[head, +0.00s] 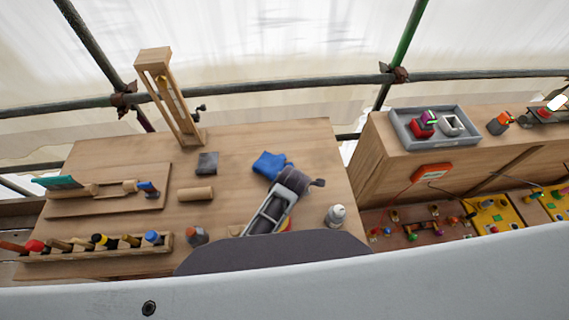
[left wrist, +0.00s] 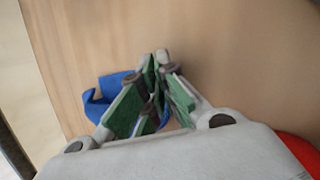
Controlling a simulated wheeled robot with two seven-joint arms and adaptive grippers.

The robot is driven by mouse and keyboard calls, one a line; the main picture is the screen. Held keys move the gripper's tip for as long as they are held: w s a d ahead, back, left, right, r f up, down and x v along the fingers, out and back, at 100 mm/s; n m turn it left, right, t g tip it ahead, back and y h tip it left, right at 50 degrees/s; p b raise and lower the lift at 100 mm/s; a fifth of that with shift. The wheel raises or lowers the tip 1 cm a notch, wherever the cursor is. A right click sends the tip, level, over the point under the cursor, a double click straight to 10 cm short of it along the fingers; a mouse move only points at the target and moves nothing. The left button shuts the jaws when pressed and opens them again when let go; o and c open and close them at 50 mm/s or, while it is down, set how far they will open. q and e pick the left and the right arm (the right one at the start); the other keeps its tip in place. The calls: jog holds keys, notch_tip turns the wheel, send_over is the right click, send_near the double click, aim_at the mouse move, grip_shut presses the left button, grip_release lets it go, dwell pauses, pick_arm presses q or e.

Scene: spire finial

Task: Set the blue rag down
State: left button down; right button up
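I cannot tell whether the rag touches the bench. My right gripper is not in view.
A dark grey block (head: 207,163) and a wooden cylinder (head: 196,194) lie left of the rag. A white bottle (head: 336,215) stands to the right. A tall wooden frame (head: 172,100) rises at the back. Bare bench lies behind the rag.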

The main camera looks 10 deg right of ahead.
pick_arm(q)
jog(key=c, duration=1.2)
grip_release()
jog(key=shift+c, duration=0.2)
